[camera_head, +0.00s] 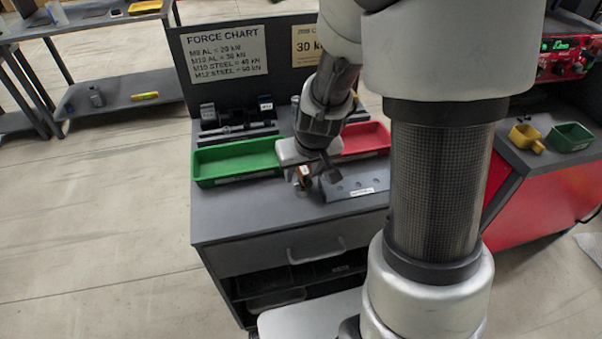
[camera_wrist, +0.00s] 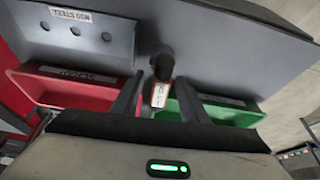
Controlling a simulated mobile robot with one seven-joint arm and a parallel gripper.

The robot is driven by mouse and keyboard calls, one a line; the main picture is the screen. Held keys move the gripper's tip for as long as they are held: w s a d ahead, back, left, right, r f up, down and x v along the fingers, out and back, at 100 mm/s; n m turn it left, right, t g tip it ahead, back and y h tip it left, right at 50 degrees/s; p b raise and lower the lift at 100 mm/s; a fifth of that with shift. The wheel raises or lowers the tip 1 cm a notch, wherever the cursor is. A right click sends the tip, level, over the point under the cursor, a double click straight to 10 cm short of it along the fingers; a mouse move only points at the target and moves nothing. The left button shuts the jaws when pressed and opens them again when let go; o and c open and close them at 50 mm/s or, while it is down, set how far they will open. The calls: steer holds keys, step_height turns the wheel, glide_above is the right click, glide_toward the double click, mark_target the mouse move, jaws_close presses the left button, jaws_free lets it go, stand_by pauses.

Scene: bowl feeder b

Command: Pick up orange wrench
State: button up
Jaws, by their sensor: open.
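My gripper (camera_head: 316,176) is open above the front of the grey workbench, between the green bin and the red bin.
The green bin (camera_head: 236,171) is left of my gripper and the red bin (camera_head: 366,153) right. A grey plate with holes (camera_head: 345,190) lies at the front right. A dark upright panel (camera_head: 272,78) stands behind. The bench's front left (camera_head: 235,212) is clear.

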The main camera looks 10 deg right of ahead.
steer(key=shift+x, duration=1.05)
jaws_close()
steer(key=shift+r, duration=0.1)
